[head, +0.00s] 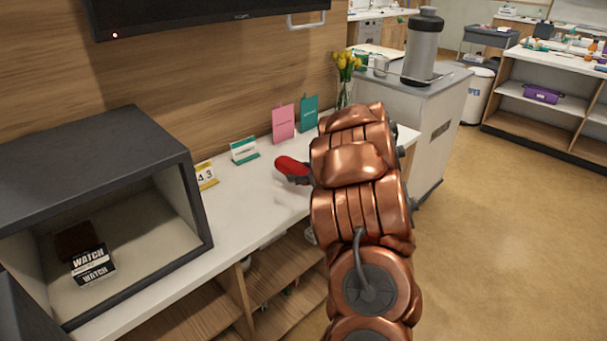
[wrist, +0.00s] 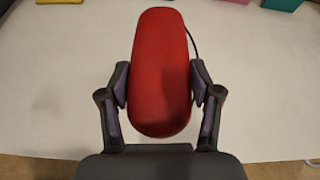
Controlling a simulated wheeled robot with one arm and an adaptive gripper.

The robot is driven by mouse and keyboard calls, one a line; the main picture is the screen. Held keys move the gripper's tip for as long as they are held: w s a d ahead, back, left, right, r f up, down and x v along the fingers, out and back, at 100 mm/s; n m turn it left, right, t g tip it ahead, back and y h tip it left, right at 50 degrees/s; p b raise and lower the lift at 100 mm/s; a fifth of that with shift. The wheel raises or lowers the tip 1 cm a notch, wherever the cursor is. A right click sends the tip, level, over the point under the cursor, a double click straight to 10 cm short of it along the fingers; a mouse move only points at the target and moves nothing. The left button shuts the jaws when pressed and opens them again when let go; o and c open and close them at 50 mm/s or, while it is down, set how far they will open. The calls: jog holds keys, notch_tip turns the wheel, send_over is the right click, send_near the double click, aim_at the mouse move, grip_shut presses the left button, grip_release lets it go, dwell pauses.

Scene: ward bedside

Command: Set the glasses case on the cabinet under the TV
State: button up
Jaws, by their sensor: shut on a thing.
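The red glasses case (wrist: 160,75) is between the two fingers of my gripper (wrist: 161,88) in the wrist view, which press on its sides. In the head view the red case (head: 291,166) shows beside my arm, over the white top of the cabinet (head: 235,213). My arm hides part of the case and most of the gripper there. The cabinet stands under the TV (head: 200,12). I cannot tell whether the case touches the cabinet top.
A dark open-fronted box (head: 95,150) with a watch box (head: 92,265) fills the left of the cabinet. A yellow number card (head: 206,176), a green-white card (head: 244,150), pink (head: 283,124) and teal (head: 308,112) cards and a tulip vase (head: 345,92) stand along the back. The top's front middle is clear.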

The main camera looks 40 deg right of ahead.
aim_at(304, 166)
jog(key=shift+w+d+f+p, duration=0.1)
jog(key=shift+w+d, duration=0.25)
jog(key=shift+d, duration=0.25)
jog(key=shift+w+d+f+p, duration=0.15)
jog(key=shift+w+d, duration=0.25)
jog(key=shift+d, duration=0.25)
jog(key=shift+w+d+r+p, duration=0.1)
jog(key=shift+w+d, duration=0.25)
jog(key=shift+d, duration=0.25)
jog(key=shift+f, duration=1.8)
jog(key=shift+f, duration=0.15)
jog(key=o, duration=1.2)
jog(key=shift+s+r, duration=0.1)
jog(key=shift+r, duration=0.1)
jog(key=b+v, duration=0.1)
jog(key=v, duration=1)
jog(key=shift+s+r, duration=0.15)
jog(key=shift+s, duration=0.2)
